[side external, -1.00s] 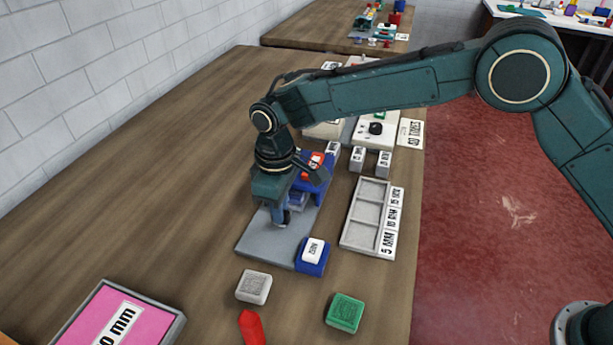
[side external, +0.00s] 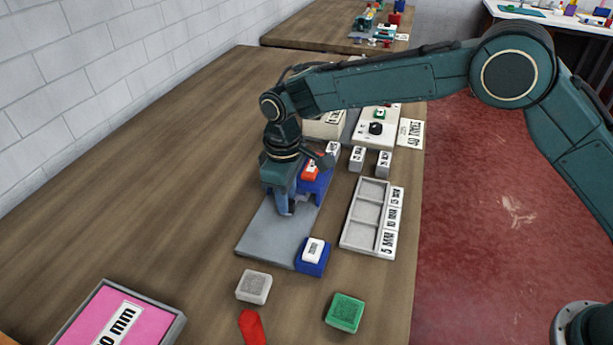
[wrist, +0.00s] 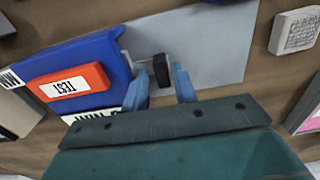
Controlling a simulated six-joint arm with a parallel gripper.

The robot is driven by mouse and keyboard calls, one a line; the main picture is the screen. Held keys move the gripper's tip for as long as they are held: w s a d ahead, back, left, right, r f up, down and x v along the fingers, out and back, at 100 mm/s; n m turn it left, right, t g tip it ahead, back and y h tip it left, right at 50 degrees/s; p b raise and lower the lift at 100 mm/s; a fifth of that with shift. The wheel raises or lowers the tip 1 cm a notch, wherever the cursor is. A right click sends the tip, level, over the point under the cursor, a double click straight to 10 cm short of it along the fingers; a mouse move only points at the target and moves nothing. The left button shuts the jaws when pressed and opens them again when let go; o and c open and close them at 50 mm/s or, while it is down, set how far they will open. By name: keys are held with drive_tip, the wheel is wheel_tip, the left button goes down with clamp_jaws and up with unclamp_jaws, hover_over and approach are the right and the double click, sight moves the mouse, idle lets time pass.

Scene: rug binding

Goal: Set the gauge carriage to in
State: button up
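A blue machine (side external: 318,180) with an orange-red TEST block (side external: 310,172) stands at the far end of a grey base plate (side external: 278,238). In the wrist view the blue body (wrist: 85,75) is at left, and a pale rod carries a small black knob (wrist: 161,70) beside it. I cannot tell for sure which part is the gauge carriage, and no "in" mark is readable. My gripper (side external: 288,210) is low over the plate beside the blue machine. In the wrist view its blue fingers (wrist: 162,86) stand apart, on either side of the knob, with a gap visible.
A blue block with a white label (side external: 313,252) sits at the plate's near corner. A compartment tray with mm labels (side external: 362,225) lies to the right. Grey (side external: 254,287) and green (side external: 345,312) blocks and a pink tray (side external: 120,315) are in front. The table left of the plate is clear.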

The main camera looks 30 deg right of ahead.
drive_tip(key=s+a, duration=0.5)
drive_tip(key=shift+s+a+r, duration=0.35)
drive_tip(key=shift+s+a, duration=0.05)
wheel_tip(320, 180, up, 13)
drive_tip(key=s+d+r+m+t, duration=0.1)
drive_tip(key=s+d+r, duration=0.2)
drive_tip(key=d, duration=0.6)
drive_tip(key=s+d+r+m+t, duration=0.1)
drive_tip(key=s+d+r+m, duration=0.1)
drive_tip(key=d+r, duration=0.6)
drive_tip(key=shift+s+d+m+y, duration=0.3)
drive_tip(key=shift+s+d+y, duration=0.1)
drive_tip(key=shift+s+d, duration=0.25)
